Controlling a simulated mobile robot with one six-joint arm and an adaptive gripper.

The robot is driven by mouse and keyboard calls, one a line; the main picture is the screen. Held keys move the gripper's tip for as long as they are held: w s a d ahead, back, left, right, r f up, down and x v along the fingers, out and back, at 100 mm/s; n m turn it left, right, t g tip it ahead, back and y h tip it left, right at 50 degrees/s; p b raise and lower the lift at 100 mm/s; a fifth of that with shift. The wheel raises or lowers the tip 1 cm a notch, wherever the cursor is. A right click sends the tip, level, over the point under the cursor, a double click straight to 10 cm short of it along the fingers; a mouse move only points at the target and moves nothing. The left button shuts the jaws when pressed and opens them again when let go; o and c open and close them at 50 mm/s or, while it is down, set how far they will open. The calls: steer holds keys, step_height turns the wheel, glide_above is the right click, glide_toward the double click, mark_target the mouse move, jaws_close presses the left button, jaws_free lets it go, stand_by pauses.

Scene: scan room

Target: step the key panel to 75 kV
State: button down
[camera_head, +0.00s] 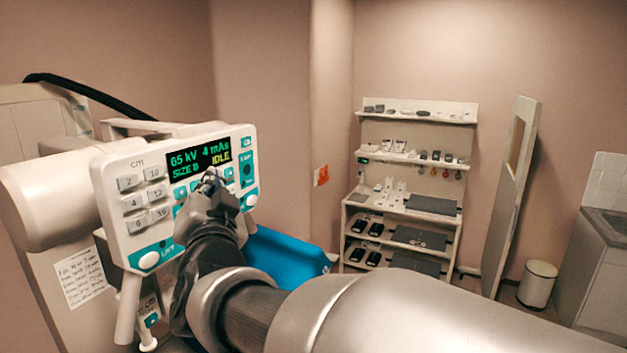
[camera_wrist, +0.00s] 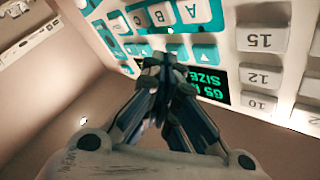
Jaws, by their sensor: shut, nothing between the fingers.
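The key panel (camera_head: 128,218) is a white box with grey number keys on its left and teal keys below and beside the display. Its display (camera_head: 199,158) reads 65 kV, 4 mAs, SIZE B, IDLE. My gripper (camera_head: 209,180) is shut and empty, with its fingertips at the keys just under the display; it hides several of them. In the wrist view the panel appears upside down, and my gripper's fingertips (camera_wrist: 163,65) are by the teal arrow keys at the display's edge (camera_wrist: 212,82). I cannot tell whether they touch a key.
A handwritten note (camera_head: 81,277) hangs below the panel. A blue surface (camera_head: 285,256) lies behind my arm. Shelves (camera_head: 412,157) with small items, a leaning tall panel (camera_head: 510,190) and a bin (camera_head: 538,283) stand farther right.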

steer(key=shift+w+a, duration=0.1)
steer(key=shift+a, duration=0.15)
steer(key=shift+d, duration=0.2)
stand_by(0.4)
steer(key=shift+s+d+b, duration=0.35)
steer(key=shift+d+b, duration=0.25)
steer(key=shift+s+d+b, duration=0.3)
steer(key=shift+d+b, duration=0.2)
steer(key=shift+d, duration=0.25)
steer(key=shift+s+d+b, duration=0.35)
steer(key=shift+d+b, duration=0.1)
steer(key=shift+d, duration=0.35)
steer(key=shift+s+d+b, duration=0.3)
steer(key=shift+d+b, duration=0.2)
steer(key=shift+d, duration=0.25)
